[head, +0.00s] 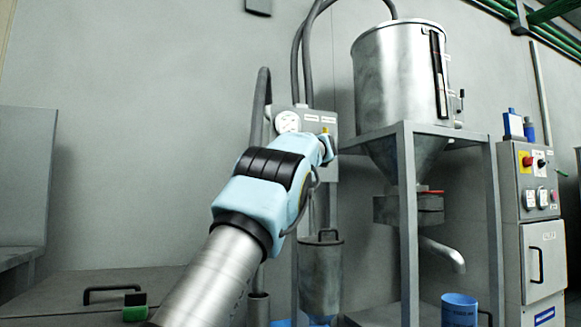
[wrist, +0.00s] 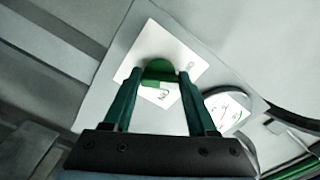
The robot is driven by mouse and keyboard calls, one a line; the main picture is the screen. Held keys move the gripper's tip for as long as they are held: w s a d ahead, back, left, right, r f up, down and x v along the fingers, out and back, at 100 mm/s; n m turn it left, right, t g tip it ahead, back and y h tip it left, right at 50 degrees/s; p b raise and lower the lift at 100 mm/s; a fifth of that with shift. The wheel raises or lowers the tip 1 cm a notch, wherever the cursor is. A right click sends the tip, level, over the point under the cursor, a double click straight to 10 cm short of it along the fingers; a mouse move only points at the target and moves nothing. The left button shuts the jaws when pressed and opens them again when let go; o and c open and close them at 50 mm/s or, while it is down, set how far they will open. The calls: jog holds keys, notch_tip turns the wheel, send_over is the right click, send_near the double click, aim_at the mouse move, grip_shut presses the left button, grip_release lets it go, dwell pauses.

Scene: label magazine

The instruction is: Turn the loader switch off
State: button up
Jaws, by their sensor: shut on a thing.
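The loader switch shows in the wrist view as a green rounded knob (wrist: 159,70) on a white label plate (wrist: 190,64). My gripper (wrist: 160,76) has its two green fingers on either side of the knob and is shut on it. In the head view my gripper (head: 325,145) is at the front of a grey control box (head: 318,117) on the wall, and my own wrist hides the switch there.
A round gauge (head: 288,122) sits on the box's left; it also shows in the wrist view (wrist: 227,110). A steel hopper (head: 395,80) on a grey frame (head: 406,220) stands close on the right. A cabinet with knobs (head: 540,230) is at far right. Hoses run above the box.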

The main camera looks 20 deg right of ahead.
jog(key=shift+f+n+b, duration=0.15)
jog(key=shift+n+b, duration=0.35)
jog(key=shift+n, duration=0.8)
jog(key=o, duration=1.4)
jog(key=shift+c, duration=0.2)
jog(key=s+d+b, duration=0.1)
jog(key=s+b, duration=0.3)
jog(key=s, duration=0.6)
jog(key=shift+s+d+b, duration=0.2)
jog(key=shift+s+b, duration=0.1)
jog(key=shift+b, duration=0.05)
jog(key=shift+s, duration=0.1)
